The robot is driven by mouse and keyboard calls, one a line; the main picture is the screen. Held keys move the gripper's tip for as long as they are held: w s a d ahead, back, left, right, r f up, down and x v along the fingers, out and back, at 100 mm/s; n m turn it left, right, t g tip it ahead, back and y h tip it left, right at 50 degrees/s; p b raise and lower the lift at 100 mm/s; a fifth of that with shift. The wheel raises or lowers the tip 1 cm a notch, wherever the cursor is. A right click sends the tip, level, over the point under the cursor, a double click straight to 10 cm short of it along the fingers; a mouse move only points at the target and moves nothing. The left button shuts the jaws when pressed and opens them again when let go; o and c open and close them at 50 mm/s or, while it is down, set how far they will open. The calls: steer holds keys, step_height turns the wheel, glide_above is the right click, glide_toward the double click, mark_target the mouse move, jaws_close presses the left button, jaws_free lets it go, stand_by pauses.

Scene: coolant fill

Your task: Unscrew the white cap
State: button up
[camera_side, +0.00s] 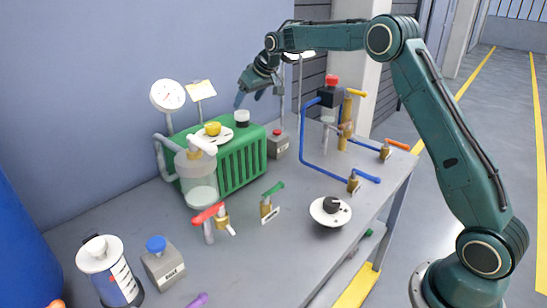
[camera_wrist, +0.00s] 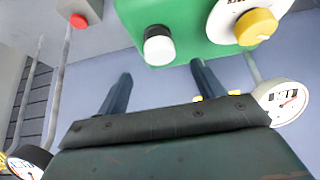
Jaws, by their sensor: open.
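The white cap (camera_side: 242,115) sits on a black collar on top of the green box (camera_side: 243,162), at its back right. In the wrist view the white cap (camera_wrist: 159,50) shows between and beyond the two fingers, on the green surface. My gripper (camera_side: 249,98) is open and empty, with its fingers pointing down just above the cap. In the wrist view the fingertips of my gripper (camera_wrist: 161,72) are apart, one to each side of the cap. No contact with the cap is visible.
A yellow knob (camera_side: 213,128) on a white dial stands left of the cap. A pressure gauge (camera_side: 168,96) and a clear cylinder (camera_side: 202,180) are further left. A red-button box (camera_side: 278,144) is at the right. A jug (camera_side: 108,270) stands at front left.

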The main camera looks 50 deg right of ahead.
mark_target(242, 112)
steer(key=shift+x, duration=3.55)
steer(key=shift+c, duration=0.2)
steer(key=c, duration=1)
steer(key=shift+o, duration=1)
steer(key=shift+c, duration=0.8)
